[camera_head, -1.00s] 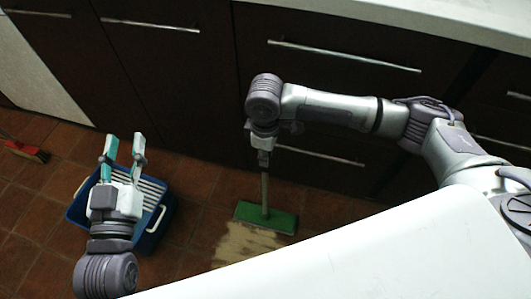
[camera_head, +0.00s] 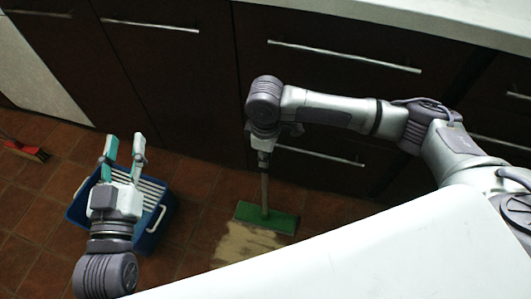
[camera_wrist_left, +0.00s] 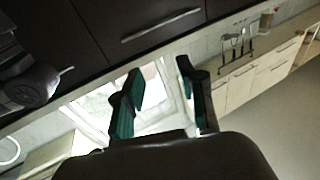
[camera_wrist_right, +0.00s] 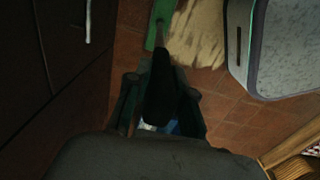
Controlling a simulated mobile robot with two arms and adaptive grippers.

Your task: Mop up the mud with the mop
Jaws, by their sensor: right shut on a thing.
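The mop has a green head (camera_head: 266,217) that rests on the tiled floor at the far edge of the mud. Its thin pole (camera_head: 264,188) rises from the head to my right gripper (camera_head: 263,150). My right gripper is shut on the mop's handle; in the right wrist view the dark handle (camera_wrist_right: 163,85) lies between its fingers. The mud (camera_head: 243,246) is a pale tan patch on the floor, partly hidden by my white body. It also shows in the right wrist view (camera_wrist_right: 197,35). My left gripper (camera_head: 124,150) is open and empty, above the blue bucket.
A blue bucket (camera_head: 160,222) with a white slatted insert stands on the floor at left. A red brush (camera_head: 27,151) lies at the far left. Dark cabinets (camera_head: 180,70) with metal handles close off the back, under a white countertop (camera_head: 440,20).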

